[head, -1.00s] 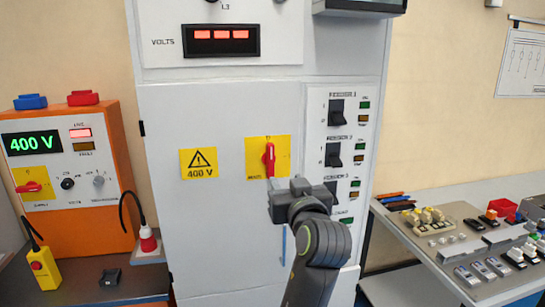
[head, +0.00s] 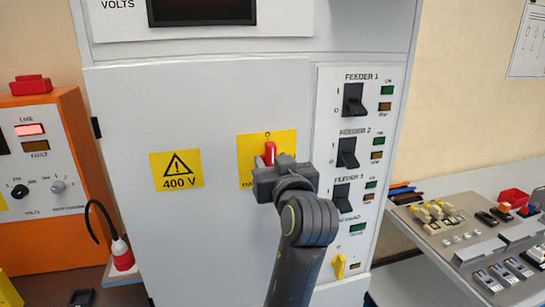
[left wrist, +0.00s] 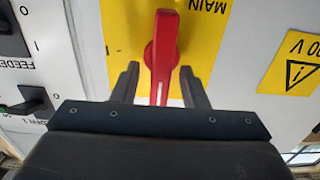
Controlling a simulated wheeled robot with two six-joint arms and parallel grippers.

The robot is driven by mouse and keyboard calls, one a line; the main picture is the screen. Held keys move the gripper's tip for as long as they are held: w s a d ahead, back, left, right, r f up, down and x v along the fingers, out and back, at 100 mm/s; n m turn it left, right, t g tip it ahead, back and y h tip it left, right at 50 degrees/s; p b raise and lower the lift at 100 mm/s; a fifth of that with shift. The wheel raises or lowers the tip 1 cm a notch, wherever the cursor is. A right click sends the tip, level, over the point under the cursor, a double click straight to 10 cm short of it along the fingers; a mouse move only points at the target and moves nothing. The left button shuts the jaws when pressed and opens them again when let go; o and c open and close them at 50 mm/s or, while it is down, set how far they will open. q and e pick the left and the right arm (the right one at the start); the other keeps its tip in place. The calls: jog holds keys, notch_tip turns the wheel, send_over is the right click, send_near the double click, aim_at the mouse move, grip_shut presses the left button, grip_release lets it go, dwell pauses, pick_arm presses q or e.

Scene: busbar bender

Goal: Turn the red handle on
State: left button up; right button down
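The red handle (head: 270,150) sits on a yellow plate (head: 285,140) on the grey cabinet door. It stands about upright, and my gripper hides its lower part in the head view. In the left wrist view the red handle (left wrist: 161,50) runs between the two fingers, with the yellow plate (left wrist: 200,45) behind it and the word MAIN upside down. My left gripper (left wrist: 158,78) is open around the handle, with a gap showing on each side. In the head view the left gripper (head: 280,178) is at the handle. My right gripper is not in view.
Feeder switches (head: 352,100) stand in a column on the panel right of the handle. A 400 V warning label (head: 176,170) is on the door to the left. An orange supply box (head: 50,220) stands at the left, and a bench with small parts (head: 440,215) at the right.

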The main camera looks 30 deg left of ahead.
pick_arm(q)
jog(key=shift+s+d+r, duration=0.1)
grip_shut()
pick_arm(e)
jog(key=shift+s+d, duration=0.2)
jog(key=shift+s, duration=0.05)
